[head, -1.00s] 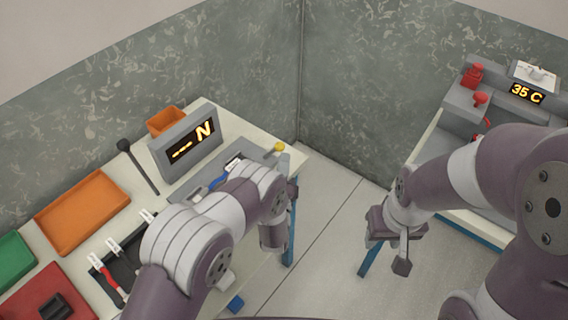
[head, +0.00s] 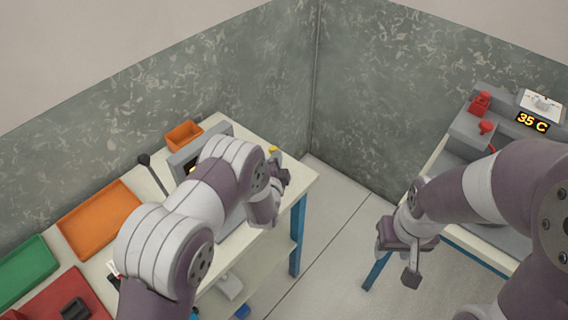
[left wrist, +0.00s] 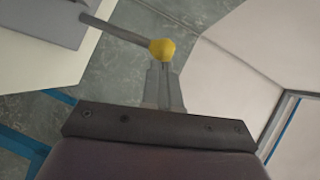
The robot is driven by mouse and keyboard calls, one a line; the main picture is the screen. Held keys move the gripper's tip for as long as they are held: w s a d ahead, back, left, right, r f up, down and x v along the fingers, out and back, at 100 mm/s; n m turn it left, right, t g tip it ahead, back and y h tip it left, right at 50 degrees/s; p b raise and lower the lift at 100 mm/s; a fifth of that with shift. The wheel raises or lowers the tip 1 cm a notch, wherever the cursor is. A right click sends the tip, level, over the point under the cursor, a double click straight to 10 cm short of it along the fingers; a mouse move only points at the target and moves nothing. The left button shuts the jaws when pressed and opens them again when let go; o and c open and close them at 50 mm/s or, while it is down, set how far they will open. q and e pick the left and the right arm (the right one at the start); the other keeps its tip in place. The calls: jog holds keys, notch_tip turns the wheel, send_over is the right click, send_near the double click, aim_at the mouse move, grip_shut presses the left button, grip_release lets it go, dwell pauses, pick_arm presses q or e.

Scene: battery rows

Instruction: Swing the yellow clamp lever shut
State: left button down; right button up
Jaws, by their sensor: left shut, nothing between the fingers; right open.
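The yellow knob (head: 274,149) of the clamp lever shows just beyond my left gripper at the right end of the left table. In the left wrist view, the knob (left wrist: 162,50) sits at the end of a grey lever rod (left wrist: 115,29) that runs to a grey block at upper left. My left gripper (left wrist: 163,70) is shut and empty, its fingertips right at the knob; whether they touch I cannot tell. My left arm hides most of the clamp in the head view. My right gripper (head: 408,258) is open and empty, in front of the right bench.
The left table holds a grey display box (head: 183,160), orange trays (head: 98,217), a green tray (head: 25,270) and a red tray (head: 50,300). The right bench carries a machine with a "35 C" display (head: 533,121). Open floor (head: 335,220) lies between.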

pick_arm(q)
jog(key=w+a+n+g+h+b, duration=0.1)
jog(key=w+a+n+g, duration=0.1)
jog(key=a, duration=0.3)
jog(key=shift+w+n+g+b, duration=0.3)
jog(key=shift+w+n+b, duration=0.15)
jog(key=shift+w, duration=0.3)
